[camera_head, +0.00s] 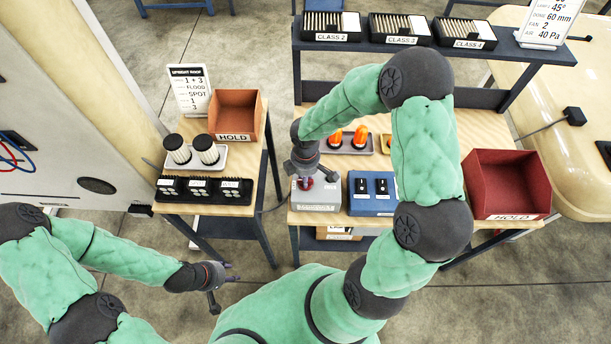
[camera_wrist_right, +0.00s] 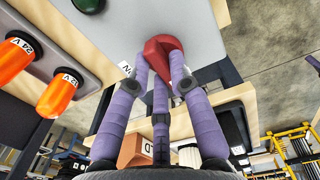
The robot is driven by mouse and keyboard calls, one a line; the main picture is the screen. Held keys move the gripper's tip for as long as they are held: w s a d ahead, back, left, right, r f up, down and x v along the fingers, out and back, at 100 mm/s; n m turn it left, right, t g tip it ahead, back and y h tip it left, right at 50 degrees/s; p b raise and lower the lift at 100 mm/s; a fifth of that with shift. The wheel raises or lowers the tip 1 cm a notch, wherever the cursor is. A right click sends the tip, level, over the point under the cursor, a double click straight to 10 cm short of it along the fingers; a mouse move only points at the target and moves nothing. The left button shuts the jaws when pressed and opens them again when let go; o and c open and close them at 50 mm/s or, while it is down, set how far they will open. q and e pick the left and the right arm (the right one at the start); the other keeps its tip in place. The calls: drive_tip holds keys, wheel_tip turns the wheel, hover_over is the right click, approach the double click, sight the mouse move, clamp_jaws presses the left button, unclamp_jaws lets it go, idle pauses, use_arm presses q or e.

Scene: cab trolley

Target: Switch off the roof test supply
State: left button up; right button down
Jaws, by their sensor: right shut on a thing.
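The grey supply box (camera_head: 318,197) stands on the wooden top of the middle trolley. Its red rotary knob (camera_wrist_right: 163,47) sits on the grey face (camera_wrist_right: 205,22) in the right wrist view. My right gripper (camera_head: 307,182) reaches down onto the box from above. In the wrist view its purple fingers (camera_wrist_right: 160,75) close around the knob and touch it. The fingers cover part of a label beside the knob, so I cannot read it or the knob's setting. My left gripper (camera_head: 225,283) is open and empty, low in front of the left stand.
Right of the box is a blue unit (camera_head: 371,207) with two black switches. Behind are orange lamps (camera_head: 360,137). A red HOLD bin (camera_head: 507,184) is at the right, a brown HOLD bin (camera_head: 236,112) at the left. A dark shelf (camera_head: 345,46) overhangs the back.

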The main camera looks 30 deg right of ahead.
idle(0.3)
drive_tip(key=c, duration=1.1)
unclamp_jaws()
drive_tip(key=shift+r, duration=0.1)
wheel_tip(320, 180, up, 12)
drive_tip(key=shift+f, duration=0.1)
